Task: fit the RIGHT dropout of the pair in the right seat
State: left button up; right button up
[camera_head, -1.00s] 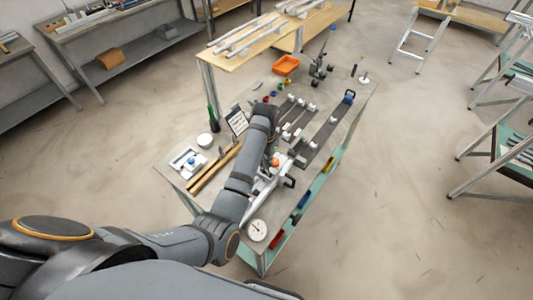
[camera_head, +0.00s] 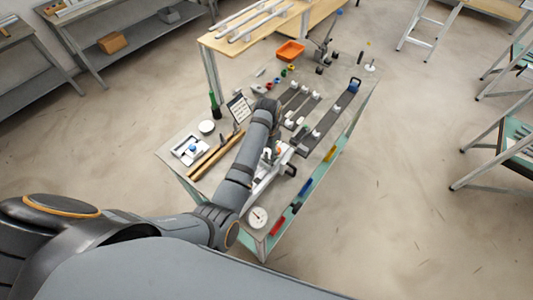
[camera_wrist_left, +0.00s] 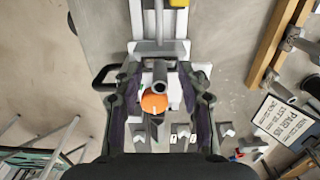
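My left arm reaches over the bench to the frame jig (camera_head: 262,182). Its gripper shows in the left wrist view (camera_wrist_left: 160,100), open, with its two dark fingers wide apart. Between them, and touching neither as far as I can tell, are a grey tube end (camera_wrist_left: 160,72) and an orange round part (camera_wrist_left: 154,103). Several small grey angled pieces (camera_wrist_left: 180,131) with white labels lie just below in that view. I cannot tell which is the right dropout, and the right seat is not clear behind the fingers. In the head view my arm hides much of the jig. My right gripper is out of view.
A white tray (camera_head: 190,150), a round dial (camera_head: 258,217) and an orange bin (camera_head: 290,52) are also there. Dark rails (camera_head: 330,120) fill the right side.

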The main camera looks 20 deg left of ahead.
pick_arm(q)
jog(key=shift+s, duration=0.1)
jog(key=shift+r, duration=0.25)
notch_tip(320, 180, up, 7)
jog(key=shift+r, duration=0.1)
dwell(0.7)
